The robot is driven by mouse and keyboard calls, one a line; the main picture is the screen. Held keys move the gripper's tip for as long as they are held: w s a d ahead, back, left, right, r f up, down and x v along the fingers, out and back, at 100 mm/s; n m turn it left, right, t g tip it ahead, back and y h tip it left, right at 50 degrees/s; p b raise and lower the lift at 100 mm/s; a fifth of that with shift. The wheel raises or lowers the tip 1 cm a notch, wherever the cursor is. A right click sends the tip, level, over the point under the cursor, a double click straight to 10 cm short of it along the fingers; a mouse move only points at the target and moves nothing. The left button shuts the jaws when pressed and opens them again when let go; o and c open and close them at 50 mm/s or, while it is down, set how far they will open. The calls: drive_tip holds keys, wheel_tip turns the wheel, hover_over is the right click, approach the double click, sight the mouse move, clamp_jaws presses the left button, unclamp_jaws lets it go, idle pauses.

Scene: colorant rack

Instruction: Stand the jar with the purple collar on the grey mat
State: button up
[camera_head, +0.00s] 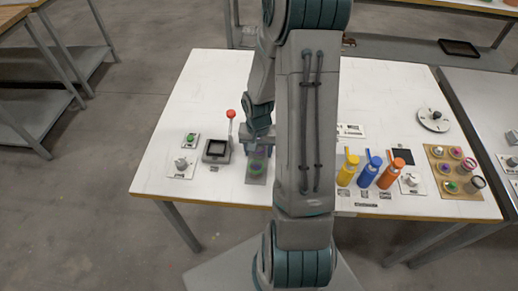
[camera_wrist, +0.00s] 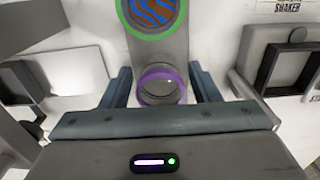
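The jar with the purple collar (camera_wrist: 160,86) shows from above in the wrist view, its round mouth facing my camera. It is between the two fingers of my gripper (camera_wrist: 160,80), with a narrow gap on each side, so the gripper looks open around it. The grey mat (camera_wrist: 163,50) runs behind the jar and bears a green ring with a blue and orange pattern (camera_wrist: 155,12). The mat (camera_head: 254,181) also shows in the head view, just below my gripper (camera_head: 260,147). The jar's base is hidden, so its contact with the mat cannot be told.
A black-framed box (camera_head: 216,151) and a red-knobbed lever (camera_head: 231,115) stand left of the mat. Yellow (camera_head: 348,172), blue (camera_head: 370,173) and orange (camera_head: 391,174) bottles stand right of my arm. A tan rack (camera_head: 438,153) holds several jars. The table's back left is clear.

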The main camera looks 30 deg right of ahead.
wheel_tip(320, 180, up, 12)
drive_tip(key=s+a+r+n+t, duration=0.3)
drive_tip(key=s+a+r+n, duration=0.4)
drive_tip(key=s+a+r, duration=0.4)
drive_tip(key=shift+s+a+r+p, duration=0.3)
drive_tip(key=shift+s+a+r, duration=0.05)
drive_tip(key=shift+s+r, duration=0.6)
